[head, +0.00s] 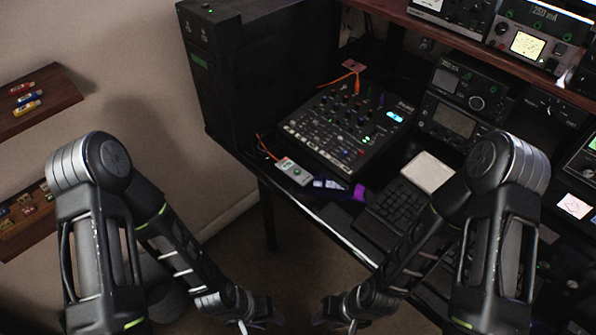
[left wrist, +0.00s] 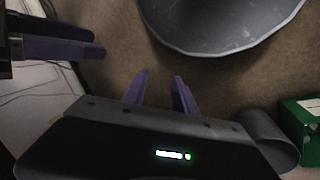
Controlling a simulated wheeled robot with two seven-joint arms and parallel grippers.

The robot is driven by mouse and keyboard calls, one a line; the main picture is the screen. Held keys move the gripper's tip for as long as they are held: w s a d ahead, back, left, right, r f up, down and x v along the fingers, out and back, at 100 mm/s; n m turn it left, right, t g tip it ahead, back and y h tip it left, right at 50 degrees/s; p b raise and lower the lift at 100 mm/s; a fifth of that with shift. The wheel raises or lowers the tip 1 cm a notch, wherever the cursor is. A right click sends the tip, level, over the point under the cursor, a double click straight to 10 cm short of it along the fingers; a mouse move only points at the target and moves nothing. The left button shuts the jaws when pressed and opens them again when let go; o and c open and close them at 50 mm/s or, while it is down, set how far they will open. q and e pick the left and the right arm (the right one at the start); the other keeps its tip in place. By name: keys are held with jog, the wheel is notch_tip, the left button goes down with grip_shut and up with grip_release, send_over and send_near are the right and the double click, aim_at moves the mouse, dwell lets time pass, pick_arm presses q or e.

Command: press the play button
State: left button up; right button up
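I cannot pick out a marked play button in either view. A black mixer-like panel (head: 345,125) with knobs, many small buttons and a few green lights lies on the desk. A small white box (head: 293,171) with a round green button sits at its front left corner. My left gripper (head: 262,324) is low at the bottom middle of the head view, well below the desk; its purple fingers stand apart and empty in the left wrist view (left wrist: 160,88). My right gripper (head: 322,314) is close beside it, also away from the panel; its fingers are too small to judge.
A large black computer tower (head: 258,72) stands left of the panel. A keyboard (head: 398,212) lies on the desk's front part, with radio units (head: 452,120) behind. Shelves (head: 32,100) hang on the left wall. Carpet is open below the desk.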

pick_arm(q)
grip_shut()
dwell(1.5)
